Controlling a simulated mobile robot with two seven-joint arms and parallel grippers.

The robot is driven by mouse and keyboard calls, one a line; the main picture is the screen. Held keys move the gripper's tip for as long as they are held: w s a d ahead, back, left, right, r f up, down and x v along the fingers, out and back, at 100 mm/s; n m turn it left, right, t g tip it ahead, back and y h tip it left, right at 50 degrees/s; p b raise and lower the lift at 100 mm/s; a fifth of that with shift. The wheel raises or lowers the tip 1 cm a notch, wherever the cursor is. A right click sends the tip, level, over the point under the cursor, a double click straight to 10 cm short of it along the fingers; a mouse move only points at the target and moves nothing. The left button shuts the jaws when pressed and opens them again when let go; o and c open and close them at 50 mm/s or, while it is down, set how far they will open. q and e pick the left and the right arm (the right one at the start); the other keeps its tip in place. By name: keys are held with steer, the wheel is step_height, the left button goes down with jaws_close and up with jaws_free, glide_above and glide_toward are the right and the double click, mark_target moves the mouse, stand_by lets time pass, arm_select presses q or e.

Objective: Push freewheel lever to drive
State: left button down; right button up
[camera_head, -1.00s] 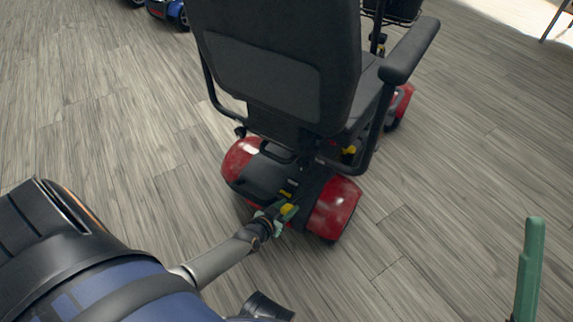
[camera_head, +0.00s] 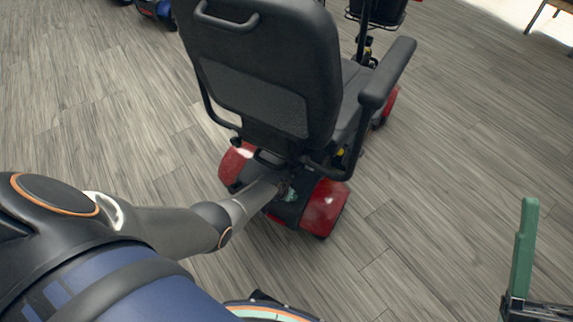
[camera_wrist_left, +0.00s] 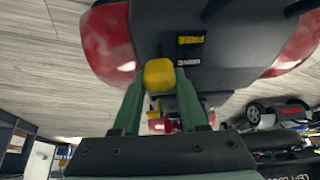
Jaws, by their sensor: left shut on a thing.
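The red and black scooter (camera_head: 325,207) stands with its rear towards me in the head view. In the left wrist view, the yellow freewheel lever knob (camera_wrist_left: 159,73) sits between the green fingers of my left gripper (camera_wrist_left: 158,88), at the scooter's rear. The gripper is shut on it. A yellow FREE label (camera_wrist_left: 191,40) and a DRIVE label (camera_wrist_left: 188,62) show beside the knob, upside down. In the head view my left gripper (camera_head: 290,195) is at the rear cover, and my arm hides the lever. My right gripper (camera_head: 522,250) hangs at the right, away from the scooter; its finger gap is unclear.
The scooter's seat back (camera_head: 260,75) and armrest (camera_head: 388,72) rise above the rear cover. A blue scooter (camera_head: 155,8) stands at the far left, and a black basket (camera_head: 378,12) shows at the top. The wood-look floor (camera_head: 440,200) is clear to the right.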

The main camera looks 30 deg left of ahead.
arm_select(q)
steer(key=shift+w, duration=0.25)
stand_by(0.4)
steer(key=shift+c, duration=2.2)
jaws_free()
